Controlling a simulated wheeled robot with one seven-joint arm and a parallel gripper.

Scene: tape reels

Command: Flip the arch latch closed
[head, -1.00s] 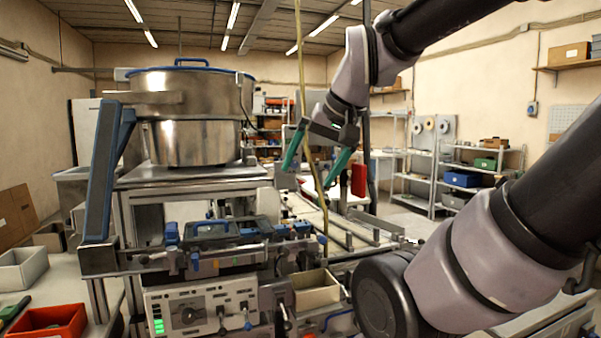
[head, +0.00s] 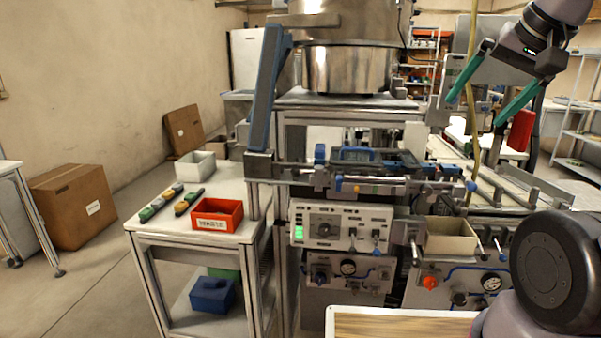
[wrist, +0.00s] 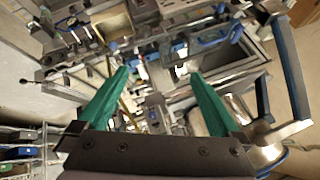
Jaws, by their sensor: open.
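The arch latch (head: 266,90) is a long blue arm with a grey hinge block at its lower end, on the left end of the machine's rail. It stands raised, nearly upright and leaning slightly right. It also shows at the right of the wrist view (wrist: 288,72). My gripper (head: 474,111) has two green fingers, spread open and empty. It hangs in the air to the right of the latch, well apart from it. In the wrist view the open fingers (wrist: 160,73) have the machine's rails beyond them, with nothing between the fingertips in contact.
A steel bowl (head: 345,70) stands just right of and behind the latch. A blue-and-grey fixture (head: 365,157) lies along the rail. A red bin (head: 217,214) is on the side table at left. A yellowish hose (head: 471,60) hangs close to my gripper.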

